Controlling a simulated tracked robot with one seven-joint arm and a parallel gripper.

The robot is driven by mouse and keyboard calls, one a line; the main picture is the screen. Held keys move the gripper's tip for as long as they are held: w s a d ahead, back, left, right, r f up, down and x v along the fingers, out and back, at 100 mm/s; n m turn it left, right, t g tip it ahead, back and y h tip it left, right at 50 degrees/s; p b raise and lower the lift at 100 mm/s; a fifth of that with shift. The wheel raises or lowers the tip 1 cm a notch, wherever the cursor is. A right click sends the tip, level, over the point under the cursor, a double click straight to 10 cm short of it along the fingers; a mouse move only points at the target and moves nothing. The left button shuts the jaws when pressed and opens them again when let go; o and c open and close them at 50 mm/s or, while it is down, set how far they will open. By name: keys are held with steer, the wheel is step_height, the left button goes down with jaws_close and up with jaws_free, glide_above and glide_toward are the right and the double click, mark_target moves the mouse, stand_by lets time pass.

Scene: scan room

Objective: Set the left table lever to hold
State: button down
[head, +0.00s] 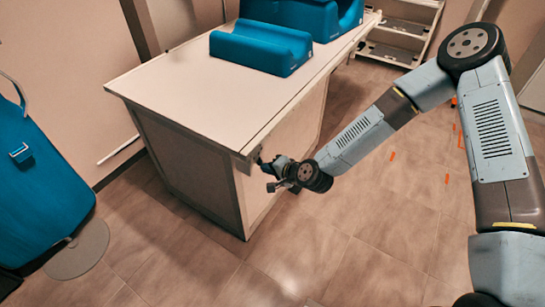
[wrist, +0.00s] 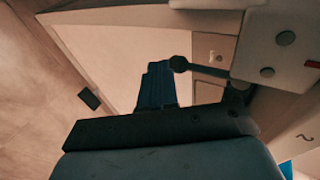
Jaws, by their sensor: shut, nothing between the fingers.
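The table (head: 190,85) is white-topped with panelled sides. My gripper (head: 274,170) is at its near corner, just off the side face. In the wrist view the fingers (wrist: 158,68) are together, with nothing between them. A dark lever with a round knob (wrist: 180,64) shows right beside the fingertips. Its rod runs right towards a pale bracket (wrist: 275,45) with round bolts. The knob looks very close to the fingers; I cannot tell whether they touch. In the head view the lever is small and hard to separate from my gripper, and its setting cannot be read.
Blue cushions (head: 262,47) lie on the table top. A blue padded seat (head: 38,185) stands at the left. A shelf rack (head: 400,35) is at the back. A small dark block (wrist: 89,98) shows left of the fingers.

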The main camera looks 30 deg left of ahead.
steer(key=s+d, duration=0.3)
steer(key=d, duration=1)
steer(key=shift+d+r, duration=0.35)
steer(key=shift+r, duration=0.05)
steer(key=shift+w, duration=0.15)
steer(key=w+d+r+n+h, duration=0.3)
steer(key=w+d, duration=0.4)
steer(key=d, duration=0.1)
steer(key=w+d+r+n+t+h, duration=0.1)
steer(key=w+d+r+h, duration=0.2)
steer(key=d+r, duration=0.6)
steer(key=w+d+r+t+h, duration=0.1)
steer(key=w+d+r+h, duration=0.2)
steer(key=d+r, duration=0.65)
steer(key=s+d+r+m+t+h, duration=0.1)
steer(key=s+d+r, duration=0.25)
steer(key=r, duration=0.25)
steer(key=s+d+r+h, duration=0.1)
steer(key=s+d+r, duration=0.1)
steer(key=d+r, duration=0.4)
steer(key=s+d+r, duration=0.2)
steer(key=s+r, duration=0.3)
steer(key=s, duration=0.1)
steer(key=s+d+r+m, duration=0.1)
steer(key=s+d+r, duration=0.2)
steer(key=s+r, duration=0.2)
steer(key=shift+s+d+r+m, duration=0.3)
steer(key=shift+s+d+r, duration=0.05)
steer(key=shift+s, duration=0.85)
